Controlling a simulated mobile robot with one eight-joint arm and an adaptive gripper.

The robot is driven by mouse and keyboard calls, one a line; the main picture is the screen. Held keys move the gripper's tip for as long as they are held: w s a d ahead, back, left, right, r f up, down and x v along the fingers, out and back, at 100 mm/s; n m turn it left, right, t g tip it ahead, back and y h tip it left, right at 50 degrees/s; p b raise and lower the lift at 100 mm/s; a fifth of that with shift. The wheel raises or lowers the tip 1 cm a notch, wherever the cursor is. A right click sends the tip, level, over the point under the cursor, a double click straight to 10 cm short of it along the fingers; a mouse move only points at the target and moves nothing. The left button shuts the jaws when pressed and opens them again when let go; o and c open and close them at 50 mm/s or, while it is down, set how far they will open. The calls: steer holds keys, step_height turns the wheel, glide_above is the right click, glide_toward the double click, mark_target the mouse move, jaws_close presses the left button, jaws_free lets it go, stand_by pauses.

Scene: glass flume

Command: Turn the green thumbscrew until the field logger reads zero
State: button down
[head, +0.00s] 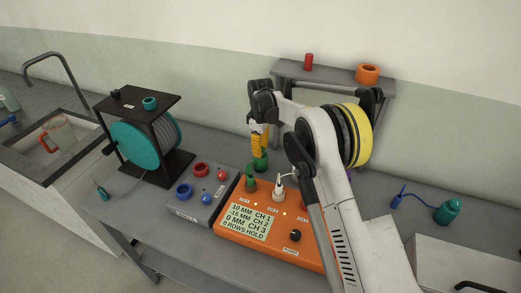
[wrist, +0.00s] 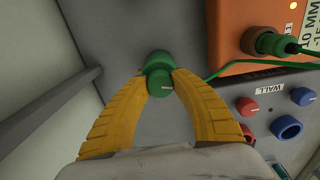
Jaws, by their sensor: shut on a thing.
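The green thumbscrew (wrist: 160,84) sits between the tips of my gripper's yellow fingers (wrist: 160,77) in the wrist view. My gripper is shut on it, and a white mark shows on its face. A green rounded part (wrist: 158,60) lies just beyond it. In the head view my gripper (head: 259,150) points down behind the logger, with green (head: 260,164) below its tips. The orange field logger (head: 222,231) has a lit display (head: 250,221). It seems to read 10 MM CH 1, -15 MM CH 2, 0 MM CH 3, and a line ending in HOLD.
A green plug (head: 251,183) and a white plug (head: 279,188) stand on the logger. A grey box (head: 205,209) with red and blue knobs is left of it. A black-framed teal reel (head: 131,148) stands farther left. A raised shelf (head: 333,79) is behind my arm.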

steer(key=m, duration=0.5)
steer(key=shift+m, duration=0.4)
stand_by(0.3)
steer(key=c, duration=1)
jaws_free()
steer(key=shift+c, duration=0.2)
step_height(320, 180, up, 12)
